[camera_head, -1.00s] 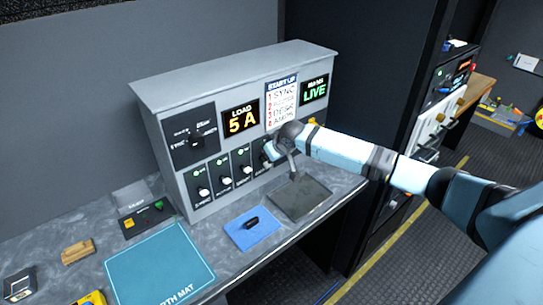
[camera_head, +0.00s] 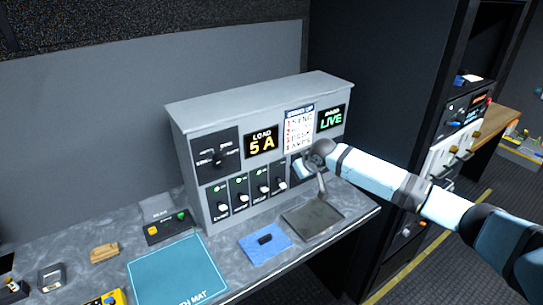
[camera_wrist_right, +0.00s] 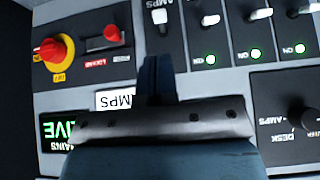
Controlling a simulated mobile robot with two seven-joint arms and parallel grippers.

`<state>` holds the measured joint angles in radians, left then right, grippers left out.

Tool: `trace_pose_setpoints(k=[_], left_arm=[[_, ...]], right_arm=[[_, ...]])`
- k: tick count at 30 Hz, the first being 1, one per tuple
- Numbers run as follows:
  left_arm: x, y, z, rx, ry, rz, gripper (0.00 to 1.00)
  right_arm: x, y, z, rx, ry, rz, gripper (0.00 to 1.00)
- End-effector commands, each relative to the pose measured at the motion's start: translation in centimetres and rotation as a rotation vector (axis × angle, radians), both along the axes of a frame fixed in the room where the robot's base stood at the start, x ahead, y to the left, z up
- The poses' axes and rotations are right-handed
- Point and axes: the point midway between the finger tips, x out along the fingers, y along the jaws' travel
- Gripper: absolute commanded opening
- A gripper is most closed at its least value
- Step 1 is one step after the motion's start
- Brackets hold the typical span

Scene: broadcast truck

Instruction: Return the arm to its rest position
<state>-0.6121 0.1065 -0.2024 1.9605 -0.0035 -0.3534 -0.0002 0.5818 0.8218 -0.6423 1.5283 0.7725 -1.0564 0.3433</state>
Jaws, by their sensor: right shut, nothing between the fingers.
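My right arm (camera_head: 390,178) comes in from the right and reaches across the front of the grey control panel (camera_head: 260,95). My right gripper (camera_head: 322,194) hangs down from the wrist in front of the panel's right part, above the dark tray. Its fingers also show in the right wrist view (camera_wrist_right: 157,75), shut together with nothing between them, in front of the panel's switches. I cannot tell whether the fingertips touch the panel. The gripper's wrist hides part of the panel's lower right. My left gripper is not in view.
The panel has lit green lamps over several switches, a LOAD 5 A display (camera_head: 262,143) and a LIVE display (camera_head: 331,118). On the bench are a dark tray (camera_head: 312,219), a blue cloth (camera_head: 280,252) and a teal mat (camera_head: 175,272). A dark rack (camera_head: 400,80) stands right.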

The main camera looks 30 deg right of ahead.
Motion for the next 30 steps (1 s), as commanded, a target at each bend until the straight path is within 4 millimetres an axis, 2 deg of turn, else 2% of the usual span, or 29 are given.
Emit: trace_pose_setpoints(k=[5, 7, 11, 15, 18, 21, 24, 30], left_arm=[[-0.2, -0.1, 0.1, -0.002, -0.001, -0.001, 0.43], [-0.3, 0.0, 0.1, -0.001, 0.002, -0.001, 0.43], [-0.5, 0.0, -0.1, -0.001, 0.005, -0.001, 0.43], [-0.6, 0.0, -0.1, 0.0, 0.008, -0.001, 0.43], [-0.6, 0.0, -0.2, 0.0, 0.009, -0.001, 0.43], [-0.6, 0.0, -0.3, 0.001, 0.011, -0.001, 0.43], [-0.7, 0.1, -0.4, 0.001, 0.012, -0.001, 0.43], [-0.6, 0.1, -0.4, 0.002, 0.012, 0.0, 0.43]], right_arm=[[-0.1, 0.1, -0.2, 0.001, 0.0, 0.002, 0.0], [-0.4, 0.9, -1.0, 0.005, -0.002, 0.015, 0.0], [-2.6, 5.0, -4.9, 0.03, -0.02, 0.079, 0.0], [-7.1, 11.3, -10.5, 0.077, -0.075, 0.168, 0.0], [-11.1, 15.4, -13.6, 0.114, -0.122, 0.209, 0.0], [-15.3, 18.6, -15.9, 0.146, -0.174, 0.231, 0.0], [-19.7, 21.2, -17.5, 0.167, -0.224, 0.233, 0.0], [-28.4, 23.9, -19.1, 0.167, -0.314, 0.193, 0.0]])
